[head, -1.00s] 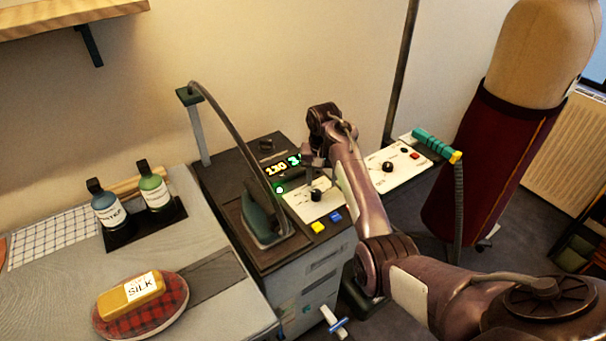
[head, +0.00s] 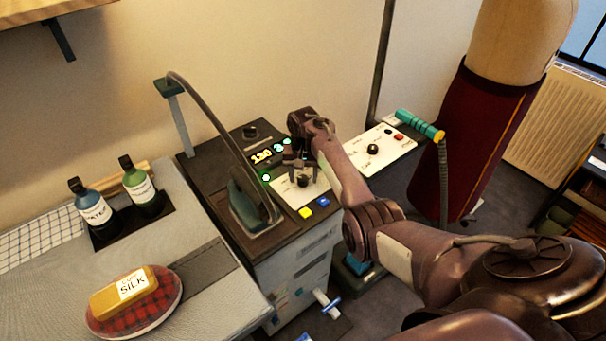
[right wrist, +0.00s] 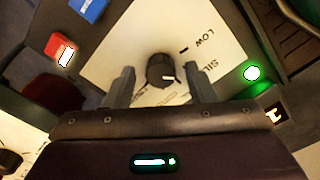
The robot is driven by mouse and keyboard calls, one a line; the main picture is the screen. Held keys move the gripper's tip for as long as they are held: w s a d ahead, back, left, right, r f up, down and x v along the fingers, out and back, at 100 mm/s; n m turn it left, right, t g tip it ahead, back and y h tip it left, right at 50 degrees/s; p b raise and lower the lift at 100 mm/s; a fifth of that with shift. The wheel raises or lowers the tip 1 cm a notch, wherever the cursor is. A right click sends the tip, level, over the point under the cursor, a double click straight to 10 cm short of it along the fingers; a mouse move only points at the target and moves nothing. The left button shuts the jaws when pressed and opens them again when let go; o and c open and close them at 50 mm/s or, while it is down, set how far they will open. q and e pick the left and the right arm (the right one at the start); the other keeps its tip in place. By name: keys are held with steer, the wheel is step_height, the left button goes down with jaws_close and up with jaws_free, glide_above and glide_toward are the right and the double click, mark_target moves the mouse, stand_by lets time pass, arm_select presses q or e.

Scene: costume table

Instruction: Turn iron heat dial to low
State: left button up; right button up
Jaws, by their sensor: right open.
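The iron heat dial (head: 304,180) is a black round knob on a white panel (right wrist: 130,30) of the iron station. In the right wrist view the dial (right wrist: 160,72) has a white pointer mark aimed right, nearer the partly hidden "SIL" label (right wrist: 208,68) than the "LOW" label (right wrist: 197,44). My right gripper (head: 298,164) is over the dial, and its fingers stand open on either side of it in the right wrist view (right wrist: 162,88), with gaps visible. The iron (head: 252,206) stands left of the panel. My left gripper is out of view.
A lit display (head: 262,157) shows yellow digits and a green sign. A second white panel (head: 385,140) with a teal-handled hose (head: 418,124) is to the right. Bottles (head: 140,182) stand left.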

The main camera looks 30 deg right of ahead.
steer(key=c, duration=1)
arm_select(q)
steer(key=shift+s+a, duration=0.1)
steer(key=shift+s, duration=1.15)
arm_select(e)
steer(key=shift+o, duration=0.2)
steer(key=shift+r+n+p, duration=0.1)
steer(key=shift+n+p, duration=0.4)
steer(key=shift+n, duration=0.1)
steer(key=shift+n+p, duration=0.4)
steer(key=shift+n, duration=0.3)
steer(key=shift+n+p, duration=0.5)
steer(key=shift+n, duration=0.7)
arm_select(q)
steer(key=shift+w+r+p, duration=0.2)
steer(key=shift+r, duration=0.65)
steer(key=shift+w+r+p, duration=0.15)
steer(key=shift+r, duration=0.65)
arm_select(e)
steer(key=shift+n, duration=1.5)
steer(key=shift+w, duration=0.1)
